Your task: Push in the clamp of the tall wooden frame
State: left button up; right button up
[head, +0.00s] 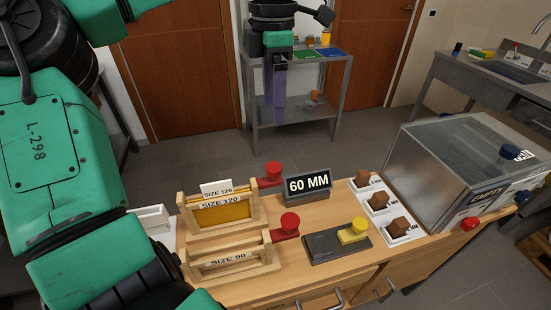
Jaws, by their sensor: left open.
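The tall wooden frame (182,222), marked SIZE 120, stands behind the lower frame on the wooden table. It holds a yellow panel (225,214), with a white label card at its top. Its red clamp (272,172) sticks out at its right end. My left gripper (278,108) hangs fingers down at the upper middle of the head view, above and beyond the clamp and clear of both frames. It is open, and nothing shows between its fingers. My right gripper is not in view.
The lower frame (232,272), marked SIZE 90, has its own red clamp (287,226). A glass-topped case (450,165) fills the far right.

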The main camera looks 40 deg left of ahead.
aim_at(274, 166)
pick_arm(q)
notch_tip(274, 166, down, 15)
jog(key=shift+s+f+p, duration=0.1)
jog(key=shift+f+p, duration=0.1)
jog(key=shift+p, duration=0.3)
grip_shut()
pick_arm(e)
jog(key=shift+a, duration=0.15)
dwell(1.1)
